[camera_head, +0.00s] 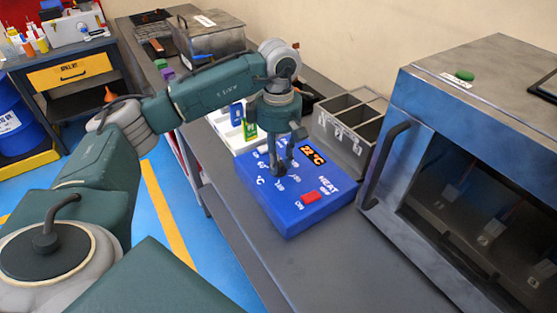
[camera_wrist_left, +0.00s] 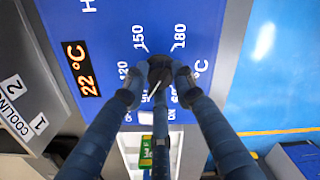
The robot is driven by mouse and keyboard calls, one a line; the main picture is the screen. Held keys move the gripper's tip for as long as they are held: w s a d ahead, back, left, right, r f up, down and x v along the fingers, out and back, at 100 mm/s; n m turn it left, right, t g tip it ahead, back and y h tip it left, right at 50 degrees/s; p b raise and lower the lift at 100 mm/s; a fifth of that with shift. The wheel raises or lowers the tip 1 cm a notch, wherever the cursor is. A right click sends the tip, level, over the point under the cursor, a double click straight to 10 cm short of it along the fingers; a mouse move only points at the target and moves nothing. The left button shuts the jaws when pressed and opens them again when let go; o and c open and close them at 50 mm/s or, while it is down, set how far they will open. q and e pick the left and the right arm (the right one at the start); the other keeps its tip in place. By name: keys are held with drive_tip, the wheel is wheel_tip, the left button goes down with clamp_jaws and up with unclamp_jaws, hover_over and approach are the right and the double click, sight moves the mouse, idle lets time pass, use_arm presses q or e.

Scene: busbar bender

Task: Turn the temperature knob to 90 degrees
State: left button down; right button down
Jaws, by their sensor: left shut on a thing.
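The blue control box (camera_head: 292,219) sits on the grey bench. It has a display (camera_head: 313,155) reading 22 °C, which also shows in the left wrist view (camera_wrist_left: 81,69). A red switch (camera_head: 311,197) sits near its front, by the word HEAT. My left gripper (camera_head: 281,168) reaches down onto the box from above. In the left wrist view its fingers (camera_wrist_left: 161,74) are closed around the dark temperature knob (camera_wrist_left: 156,88), on which a white line shows. Marks such as 120, 150 and 180 are printed around it. The fingers hide much of the knob and dial. My right gripper is not in view.
A metal bin with compartments (camera_head: 336,137) stands behind the box, labelled COOLING in the wrist view. A large metal oven-like machine (camera_head: 412,112) with a handle stands close on the right. White and green containers are behind the gripper. The bench front is clear.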

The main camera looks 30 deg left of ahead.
sight(278, 162)
use_arm(q)
drive_tip(key=shift+w+r, duration=0.1)
drive_tip(key=shift+r, duration=0.05)
drive_tip(key=c, duration=1.4)
unclamp_jaws()
drive_tip(key=shift+c, duration=0.2)
wheel_tip(278, 162, up, 12)
